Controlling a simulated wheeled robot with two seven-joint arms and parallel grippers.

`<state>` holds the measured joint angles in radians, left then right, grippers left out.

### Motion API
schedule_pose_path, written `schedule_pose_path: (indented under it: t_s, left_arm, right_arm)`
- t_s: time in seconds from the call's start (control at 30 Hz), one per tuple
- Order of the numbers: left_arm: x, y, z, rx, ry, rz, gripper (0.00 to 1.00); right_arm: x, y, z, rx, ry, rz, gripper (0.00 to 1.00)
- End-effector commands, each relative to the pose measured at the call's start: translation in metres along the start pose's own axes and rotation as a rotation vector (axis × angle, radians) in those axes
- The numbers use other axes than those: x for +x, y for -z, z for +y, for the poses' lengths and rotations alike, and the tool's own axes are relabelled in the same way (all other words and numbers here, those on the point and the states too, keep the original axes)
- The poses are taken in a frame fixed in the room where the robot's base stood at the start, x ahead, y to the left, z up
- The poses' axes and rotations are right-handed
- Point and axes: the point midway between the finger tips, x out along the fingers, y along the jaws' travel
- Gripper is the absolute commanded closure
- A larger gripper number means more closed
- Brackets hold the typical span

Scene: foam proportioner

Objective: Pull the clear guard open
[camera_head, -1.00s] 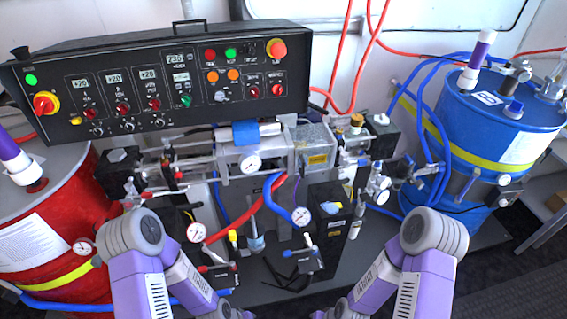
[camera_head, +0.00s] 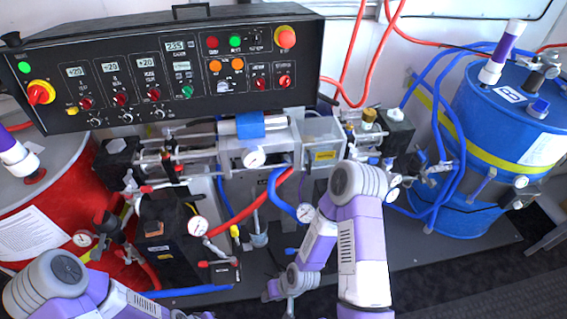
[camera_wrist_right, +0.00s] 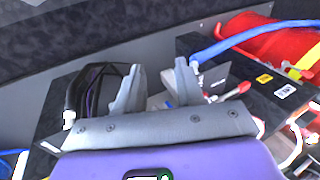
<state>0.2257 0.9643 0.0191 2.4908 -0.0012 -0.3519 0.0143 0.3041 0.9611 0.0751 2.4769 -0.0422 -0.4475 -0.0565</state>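The clear guard (camera_head: 322,136), a transparent box-like cover with a yellow label on its front, sits on the pump assembly right of the middle in the head view. It looks closed. My right arm is bent in front of the machine, and its gripper (camera_head: 273,290) is low, below the guard and apart from it. In the right wrist view my right gripper (camera_wrist_right: 160,72) has its two grey fingers apart with nothing between them. The guard is not recognisable in that view. My left arm enters at the lower left, but its gripper is not visible.
The black control panel (camera_head: 170,70) hangs above the pumps. A red drum (camera_head: 60,215) stands at left, a blue drum (camera_head: 510,120) at right. Hoses, gauges and a black box (camera_head: 170,240) crowd the space below. Dark floor is clear at lower right.

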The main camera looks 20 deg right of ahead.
Motion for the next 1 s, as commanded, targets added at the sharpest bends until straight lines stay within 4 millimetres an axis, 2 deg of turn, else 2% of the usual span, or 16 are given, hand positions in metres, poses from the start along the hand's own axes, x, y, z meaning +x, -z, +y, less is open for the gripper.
schedule_pose_path:
  t_s: [0.07, 0.17, 0.2, 0.27, 0.3, 0.4, 0.5, 0.63, 0.77, 1.0]
  left_arm:
    - [-0.005, 0.0, 0.003, 0.001, -0.001, 0.0, 1.0]
    - [-0.011, -0.001, 0.005, 0.002, -0.001, 0.0, 1.0]
    - [-0.014, -0.001, 0.006, 0.002, -0.001, 0.0, 1.0]
    - [-0.017, -0.001, 0.007, 0.002, -0.001, 0.0, 1.0]
    - [-0.019, -0.001, 0.008, 0.002, -0.001, 0.0, 1.0]
    - [-0.023, -0.001, 0.009, 0.002, -0.001, 0.0, 1.0]
    - [-0.026, -0.001, 0.01, 0.002, -0.001, 0.0, 1.0]
    - [-0.028, -0.001, 0.011, 0.001, -0.001, 0.0, 1.0]
    - [-0.027, -0.001, 0.011, 0.001, -0.001, 0.0, 1.0]
    - [-0.022, -0.001, 0.009, 0.001, -0.001, 0.0, 1.0]
  right_arm:
    - [-0.01, 0.039, -0.002, -0.041, 0.043, 0.157, 0.63]
    - [-0.035, 0.104, -0.002, -0.126, 0.073, 0.429, 0.63]
    - [-0.052, 0.131, 0.001, -0.158, 0.068, 0.551, 0.63]
    - [-0.081, 0.169, 0.009, -0.2, 0.04, 0.73, 0.63]
    - [-0.103, 0.191, 0.016, -0.223, 0.008, 0.847, 0.63]
    - [-0.161, 0.233, 0.039, -0.262, -0.098, 1.102, 0.63]
    - [-0.211, 0.255, 0.061, -0.281, -0.211, 1.29, 0.63]
    - [-0.251, 0.266, 0.08, -0.29, -0.316, 1.426, 0.63]
    - [-0.262, 0.276, 0.086, -0.293, -0.351, 1.468, 0.63]
    - [-0.258, 0.312, 0.088, -0.292, -0.349, 1.468, 0.63]
